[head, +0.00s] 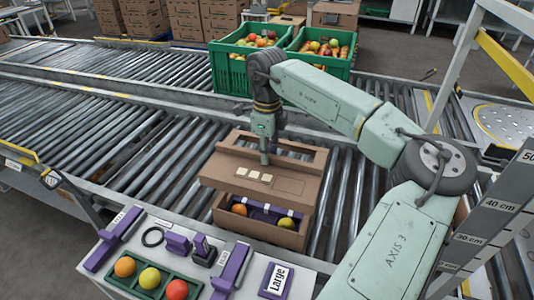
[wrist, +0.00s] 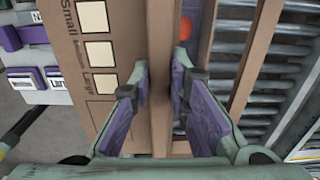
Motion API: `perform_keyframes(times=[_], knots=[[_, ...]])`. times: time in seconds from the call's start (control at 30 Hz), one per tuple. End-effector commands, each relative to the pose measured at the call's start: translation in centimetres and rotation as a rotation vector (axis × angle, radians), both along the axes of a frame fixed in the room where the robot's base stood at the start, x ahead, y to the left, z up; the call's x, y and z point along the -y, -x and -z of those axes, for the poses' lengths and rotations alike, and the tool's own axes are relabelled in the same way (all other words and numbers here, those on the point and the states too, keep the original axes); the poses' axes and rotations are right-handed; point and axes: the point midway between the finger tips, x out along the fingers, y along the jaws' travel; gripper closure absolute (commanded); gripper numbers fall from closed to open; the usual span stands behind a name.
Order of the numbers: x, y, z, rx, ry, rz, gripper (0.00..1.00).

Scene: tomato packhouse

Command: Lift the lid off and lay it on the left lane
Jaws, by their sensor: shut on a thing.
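The cardboard lid (head: 232,168) carries several pale label squares and appears raised above the open carton (head: 262,234), roughly level. My gripper (head: 265,158) is shut on an upright cardboard strip of the lid. In the wrist view, the gripper's purple-padded fingers (wrist: 157,92) stand on either side of this strip, and the lid's label face (wrist: 85,75) with "Small" and "Large" shows left of it. The left roller lane (head: 75,155) is bare.
Two green crates of fruit (head: 235,75) stand behind my arm. A front bench (head: 205,262) holds a tray of sample fruits (head: 143,291), purple gauges and a "Large" sign (head: 276,281). A ruler post (head: 490,215) stands at right.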

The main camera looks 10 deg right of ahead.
Motion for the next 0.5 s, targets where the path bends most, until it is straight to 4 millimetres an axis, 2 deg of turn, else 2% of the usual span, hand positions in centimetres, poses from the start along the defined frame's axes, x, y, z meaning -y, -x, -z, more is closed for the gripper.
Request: perform_keyframes(times=[0.5], knots=[[0.0,0.0,-2.3,0.001,0.001,0.0,1.0]])
